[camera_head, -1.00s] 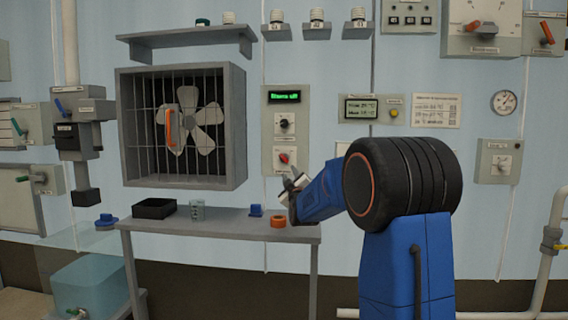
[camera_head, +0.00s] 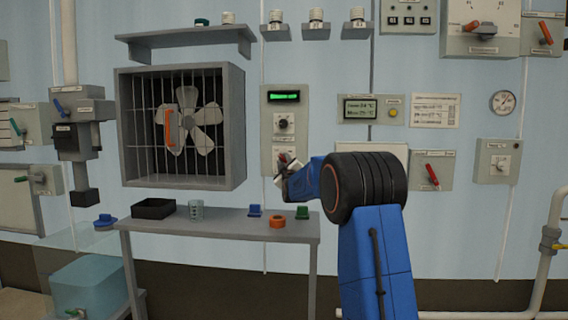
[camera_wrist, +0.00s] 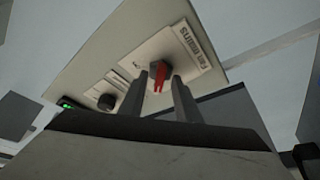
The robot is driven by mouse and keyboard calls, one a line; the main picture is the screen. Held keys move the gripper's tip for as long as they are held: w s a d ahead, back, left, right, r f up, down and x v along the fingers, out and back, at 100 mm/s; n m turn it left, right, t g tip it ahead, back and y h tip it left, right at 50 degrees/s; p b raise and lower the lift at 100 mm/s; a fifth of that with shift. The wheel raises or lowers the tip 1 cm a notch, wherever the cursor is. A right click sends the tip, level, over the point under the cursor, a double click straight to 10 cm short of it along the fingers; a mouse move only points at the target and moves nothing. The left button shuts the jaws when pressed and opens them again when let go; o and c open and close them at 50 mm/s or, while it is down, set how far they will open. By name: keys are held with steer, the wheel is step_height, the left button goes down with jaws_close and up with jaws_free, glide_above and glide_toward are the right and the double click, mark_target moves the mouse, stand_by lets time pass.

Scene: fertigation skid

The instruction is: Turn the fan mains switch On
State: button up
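The fan mains switch shows in the wrist view as a red knob (camera_wrist: 158,76) on a pale plate (camera_wrist: 170,58) labelled "Fan mains". My gripper (camera_wrist: 160,82) has its two dark fingers apart, one on each side of the red knob. Gaps show between the knob and the fingers, and I cannot tell whether either touches. In the head view my gripper (camera_head: 282,168) is at the lower part of the grey control panel (camera_head: 271,120), and mostly hides the switch there. The fan (camera_head: 190,120) sits behind a grille in a grey box to the left.
On the panel above the switch are a black knob (camera_head: 284,123) and a green display (camera_head: 284,96). A shelf-like table (camera_head: 230,228) below holds a black tray (camera_head: 153,208), a cup, an orange ring and small blue and green objects. A red-handled switch (camera_head: 432,176) is to the right.

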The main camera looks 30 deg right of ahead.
jaws_close()
steer(key=shift+a+m, duration=0.1)
steer(key=shift+m, duration=0.3)
steer(key=m+h, duration=0.1)
steer(key=m, duration=0.1)
steer(key=m+h, duration=0.1)
steer(key=m, duration=0.1)
steer(key=shift+w+a+f+m, duration=0.15)
steer(key=shift+m, duration=0.25)
steer(key=m+h, duration=0.2)
steer(key=m, duration=0.2)
steer(key=shift+a+g+h, duration=0.1)
steer(key=shift+g+h, duration=0.2)
steer(key=shift+g, duration=0.1)
steer(key=m+g+h, duration=0.1)
steer(key=m, duration=0.1)
steer(key=m+h, duration=0.1)
steer(key=m, duration=0.2)
steer(key=m+g+h, duration=0.1)
steer(key=m, duration=0.2)
steer(key=shift+w+a+g, duration=0.2)
steer(key=shift+g, duration=0.1)
steer(key=m+g+h, duration=0.1)
steer(key=m, duration=0.3)
steer(key=m+g+h, duration=0.1)
steer(key=m+g, duration=0.1)
steer(key=m, duration=0.1)
steer(key=shift+a+m, duration=0.1)
steer(key=shift+m, duration=0.3)
steer(key=shift+g, duration=0.3)
